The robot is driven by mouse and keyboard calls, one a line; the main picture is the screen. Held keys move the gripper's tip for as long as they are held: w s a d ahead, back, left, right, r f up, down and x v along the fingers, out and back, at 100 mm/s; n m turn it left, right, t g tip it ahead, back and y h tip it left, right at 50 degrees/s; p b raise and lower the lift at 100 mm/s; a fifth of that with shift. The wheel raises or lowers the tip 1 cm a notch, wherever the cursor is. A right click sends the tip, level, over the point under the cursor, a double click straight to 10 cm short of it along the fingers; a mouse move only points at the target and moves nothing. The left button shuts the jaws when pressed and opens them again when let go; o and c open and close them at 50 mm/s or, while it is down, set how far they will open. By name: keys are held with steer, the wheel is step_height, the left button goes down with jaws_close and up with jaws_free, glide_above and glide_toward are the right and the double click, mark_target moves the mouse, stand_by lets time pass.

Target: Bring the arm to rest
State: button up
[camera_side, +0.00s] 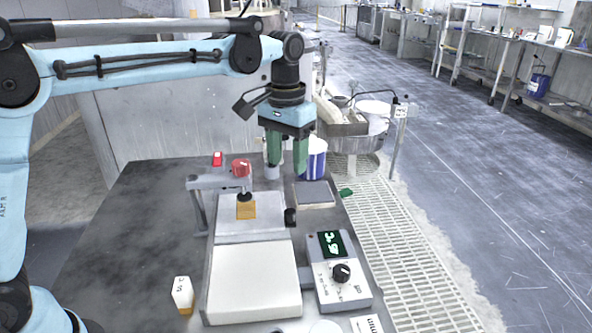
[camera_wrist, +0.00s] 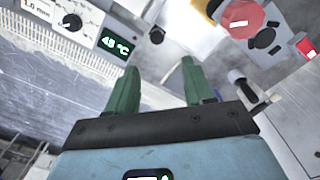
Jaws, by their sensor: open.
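My gripper (camera_side: 287,160) hangs above the back part of the dark bench, pointing down. Its two green fingers are apart with nothing between them. They also show in the wrist view (camera_wrist: 160,78), spread above the bench equipment. My light-blue arm reaches in from the left at the top of the side view.
On the dark bench (camera_side: 140,230) stand a white plate unit (camera_side: 254,281), a red-knobbed fixture (camera_side: 241,168) over an orange block (camera_side: 246,210), a control box (camera_side: 338,268) and a small white block (camera_side: 182,292). A blue-and-white tub (camera_side: 317,160) stands behind my gripper.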

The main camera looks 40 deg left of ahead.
steer(key=s+a+f+t, duration=0.2)
steer(key=s+a+t, duration=0.1)
steer(key=s, duration=0.5)
steer(key=s+a+f+t, duration=0.2)
steer(key=s+a+t, duration=0.2)
steer(key=s, duration=0.5)
steer(key=shift+f, duration=0.2)
steer(key=shift+o, duration=0.3)
stand_by(0.5)
